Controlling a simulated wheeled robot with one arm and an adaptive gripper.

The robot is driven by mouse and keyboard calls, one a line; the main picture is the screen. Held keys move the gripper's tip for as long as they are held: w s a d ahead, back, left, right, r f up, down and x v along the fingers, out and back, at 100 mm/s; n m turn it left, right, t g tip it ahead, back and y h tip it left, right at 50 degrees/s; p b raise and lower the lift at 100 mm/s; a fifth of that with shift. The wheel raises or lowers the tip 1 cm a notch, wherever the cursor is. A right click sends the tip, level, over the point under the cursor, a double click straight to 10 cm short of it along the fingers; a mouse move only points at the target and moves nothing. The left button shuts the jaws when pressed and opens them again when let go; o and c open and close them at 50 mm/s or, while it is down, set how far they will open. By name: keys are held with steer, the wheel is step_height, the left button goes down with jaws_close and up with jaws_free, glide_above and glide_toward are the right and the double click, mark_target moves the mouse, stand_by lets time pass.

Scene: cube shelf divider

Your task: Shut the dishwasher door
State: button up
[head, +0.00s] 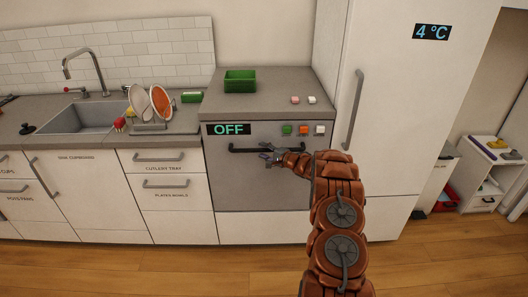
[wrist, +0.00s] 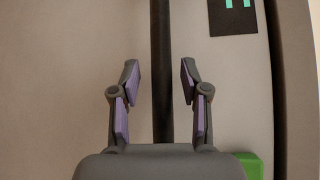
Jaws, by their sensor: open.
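The dishwasher (head: 257,185) stands left of the fridge. Its grey front door looks upright and in line with the cabinets; I cannot tell whether a small gap is left. A black bar handle (head: 243,151) runs across its upper part. My gripper (head: 266,153) is in front of the handle, near its middle. In the wrist view the open fingers (wrist: 160,78) stand on either side of the handle's black bar (wrist: 161,45), with clear space on both sides. The plain door surface (wrist: 70,70) fills much of that view. Contact with the bar cannot be seen.
The fridge (head: 385,130) rises just right of the dishwasher. A green box (head: 240,80) sits on the worktop. An OFF display (head: 229,129) and several coloured buttons (head: 303,130) are above the handle. Sink (head: 92,118) and dish rack (head: 150,126) are left. The wooden floor in front is clear.

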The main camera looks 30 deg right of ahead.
steer(key=shift+s+d+r, duration=0.15)
steer(key=shift+s+d, duration=0.05)
steer(key=shift+s, duration=0.4)
steer(key=v, duration=1)
steer(key=shift+s, duration=0.35)
